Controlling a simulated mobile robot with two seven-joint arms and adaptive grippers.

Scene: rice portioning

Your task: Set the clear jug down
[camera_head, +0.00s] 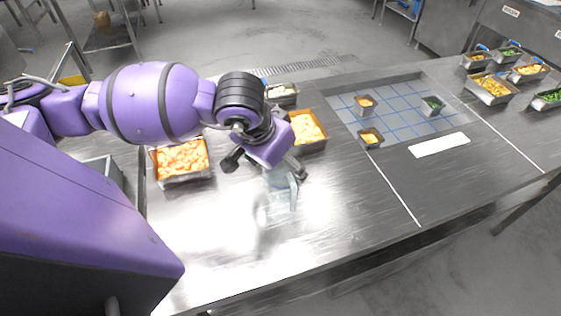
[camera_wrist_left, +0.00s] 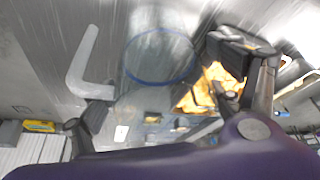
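The clear jug (camera_head: 280,181) is at the middle of the steel counter, below my left gripper, with its grey handle on the right side. It looks upright and at the counter surface, though glare blurs its base. In the left wrist view the clear jug (camera_wrist_left: 160,84) shows a blue ring and its grey handle to the left. My left gripper (camera_head: 264,161) is spread wide above the jug, one finger near the handle and the other off to the far side; it also shows in the left wrist view (camera_wrist_left: 158,80). Whether a finger touches the jug is unclear. My right gripper is out of view.
Food trays stand behind the jug: one (camera_head: 182,161) to the left, one (camera_head: 307,130) to the right, and a smaller one (camera_head: 282,94) further back. A blue-lined grid mat (camera_head: 400,121) holds small containers. A white strip (camera_head: 439,145) lies nearby. The counter front is clear.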

